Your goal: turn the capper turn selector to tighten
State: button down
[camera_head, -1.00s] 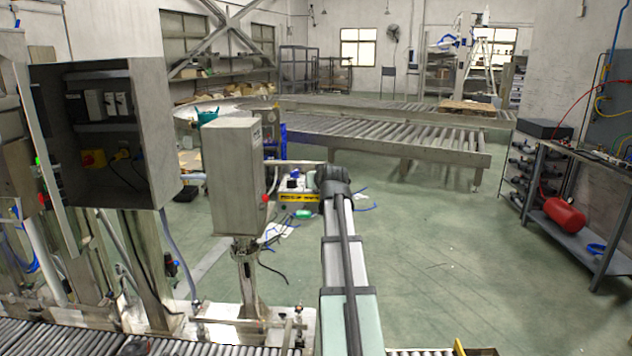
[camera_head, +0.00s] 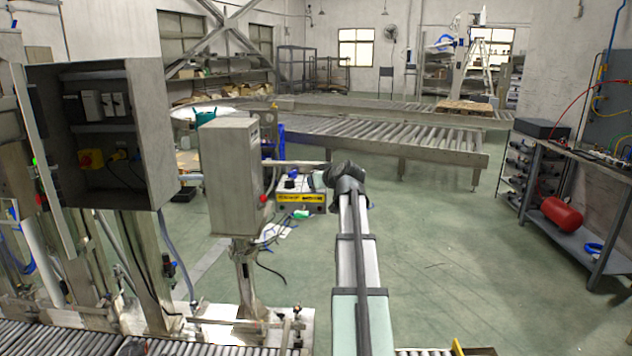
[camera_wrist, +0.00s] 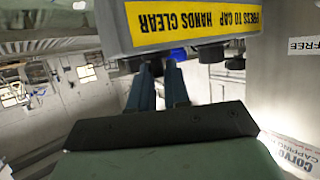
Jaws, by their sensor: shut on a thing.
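The capper box (camera_wrist: 200,50) fills the top of the wrist view, upside down, with a yellow label reading "PRESS TO CAP HANDS CLEAR". In the head view, the box (camera_head: 302,202) shows its yellow strip beside the grey post cabinet. Several dark knobs (camera_wrist: 211,54) stick out from its edge. My gripper (camera_wrist: 160,72) reaches the box edge, with its two fingers close together around a dark knob, mostly hidden between the tips. I cannot read this knob's marking or setting. In the head view, my gripper is partly hidden behind my wrist.
A grey cabinet (camera_head: 230,175) with a red button stands left of my arm. A "FREE" label (camera_wrist: 303,46) shows at the wrist view's right edge. A roller conveyor (camera_head: 390,150) lies behind. The floor to the right is open up to a bench (camera_head: 580,175).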

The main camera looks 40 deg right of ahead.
jog(key=c, duration=1.2)
grip_release()
jog(key=shift+s, duration=0.1)
jog(key=v, duration=1.3)
jog(key=shift+s+a+r, duration=0.15)
jog(key=shift+s+r, duration=0.05)
jog(key=shift+s, duration=0.05)
